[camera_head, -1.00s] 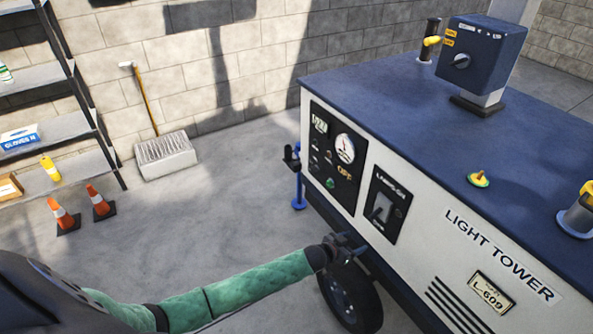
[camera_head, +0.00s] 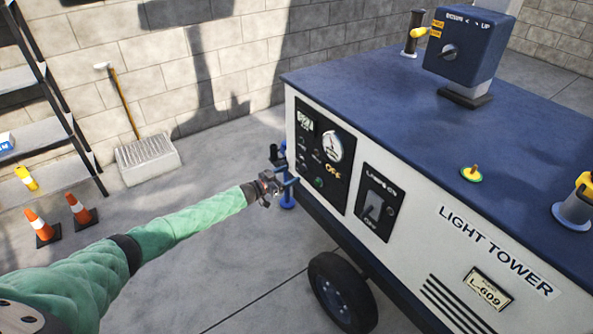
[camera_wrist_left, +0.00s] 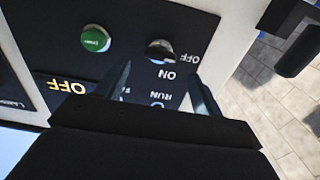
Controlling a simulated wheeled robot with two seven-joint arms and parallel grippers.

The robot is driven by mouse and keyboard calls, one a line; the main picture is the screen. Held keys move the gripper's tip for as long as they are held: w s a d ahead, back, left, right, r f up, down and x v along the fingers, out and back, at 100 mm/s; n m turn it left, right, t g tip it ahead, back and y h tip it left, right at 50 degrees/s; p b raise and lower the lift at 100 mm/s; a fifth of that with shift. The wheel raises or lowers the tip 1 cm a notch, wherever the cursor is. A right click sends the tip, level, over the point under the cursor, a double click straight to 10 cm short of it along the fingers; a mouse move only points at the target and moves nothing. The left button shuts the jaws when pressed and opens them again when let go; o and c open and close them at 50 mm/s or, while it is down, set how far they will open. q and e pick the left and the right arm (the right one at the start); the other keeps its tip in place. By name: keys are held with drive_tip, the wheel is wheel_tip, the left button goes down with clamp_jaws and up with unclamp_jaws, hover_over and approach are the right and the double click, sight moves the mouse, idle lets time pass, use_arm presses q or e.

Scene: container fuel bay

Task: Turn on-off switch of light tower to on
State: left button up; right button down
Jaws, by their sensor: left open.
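The light tower (camera_head: 440,215) is a white trailer box with a blue top. Its black control panel (camera_head: 340,192) carries a gauge and small controls. In the left wrist view a black on-off knob (camera_wrist_left: 160,49) has OFF and ON printed beside it, inverted. My left gripper (camera_head: 279,182) is at the panel's left edge in the head view. In the wrist view the open left gripper (camera_wrist_left: 160,74) has the knob just beyond and between its fingertips; contact cannot be told. The knob is too small to make out in the head view. My right gripper is not in view.
A green button (camera_wrist_left: 95,38) is beside the knob. A lamps switch (camera_head: 374,208) is on a separate black plate to the right. A blue post (camera_head: 287,193) stands near the gripper. A wheel (camera_head: 342,292) is below. Cones (camera_head: 80,208) stand on open floor at left.

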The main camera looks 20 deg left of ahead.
sight(299, 169)
use_arm(q)
drive_tip(key=x, duration=0.3)
drive_tip(key=shift+w+d, duration=0.65)
drive_tip(key=shift+w, duration=0.1)
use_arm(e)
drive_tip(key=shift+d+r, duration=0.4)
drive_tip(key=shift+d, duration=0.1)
use_arm(q)
drive_tip(key=shift+c, duration=0.2)
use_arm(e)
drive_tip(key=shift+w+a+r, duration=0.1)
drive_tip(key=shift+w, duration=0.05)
